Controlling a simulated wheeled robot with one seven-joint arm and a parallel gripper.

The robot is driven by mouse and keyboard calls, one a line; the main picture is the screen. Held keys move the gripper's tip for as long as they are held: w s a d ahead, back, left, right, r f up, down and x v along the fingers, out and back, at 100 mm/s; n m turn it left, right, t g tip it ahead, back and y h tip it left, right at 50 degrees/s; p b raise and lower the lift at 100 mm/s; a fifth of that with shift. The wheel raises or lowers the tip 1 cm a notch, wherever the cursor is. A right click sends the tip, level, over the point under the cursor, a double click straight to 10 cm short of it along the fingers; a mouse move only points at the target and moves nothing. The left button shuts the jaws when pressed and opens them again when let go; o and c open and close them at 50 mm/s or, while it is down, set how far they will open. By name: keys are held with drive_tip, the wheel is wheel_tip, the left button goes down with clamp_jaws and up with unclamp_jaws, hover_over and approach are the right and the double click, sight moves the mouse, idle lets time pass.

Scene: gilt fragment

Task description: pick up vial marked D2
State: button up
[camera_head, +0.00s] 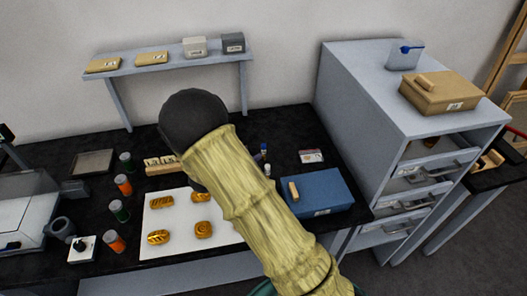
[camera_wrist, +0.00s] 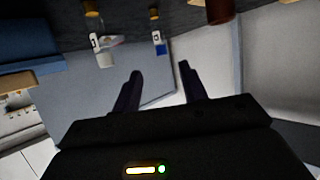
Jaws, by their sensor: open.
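My gripper (camera_wrist: 161,72) is open in the wrist view, with its two dark fingers apart and nothing between them. Beyond the fingertips are two small vials: a clear one (camera_wrist: 104,56) with a white label at the left, and one with a blue label (camera_wrist: 158,42) nearer the middle. The markings are too small to read, so I cannot tell which is D2. In the head view, a small vial with a dark blue top (camera_head: 264,149) and a pale one (camera_head: 267,170) stand on the black bench, right of my arm. My arm hides the gripper there.
A blue box (camera_head: 318,190) lies right of the vials. A white mat (camera_head: 178,222) holds several gold pieces, with orange and green jars (camera_head: 123,185) to its left. A wooden rack (camera_head: 160,165) is partly hidden by my arm. A grey drawer cabinet (camera_head: 365,105) stands right.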

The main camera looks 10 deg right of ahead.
sight(262, 146)
drive_tip(key=shift+x, duration=1.05)
drive_tip(key=p+x, duration=0.1)
drive_tip(key=x, duration=0.4)
drive_tip(key=shift+w+r+p, duration=0.15)
drive_tip(key=shift+w+p, duration=0.05)
drive_tip(key=shift+p, duration=0.1)
drive_tip(key=shift+c, duration=0.4)
clamp_jaws()
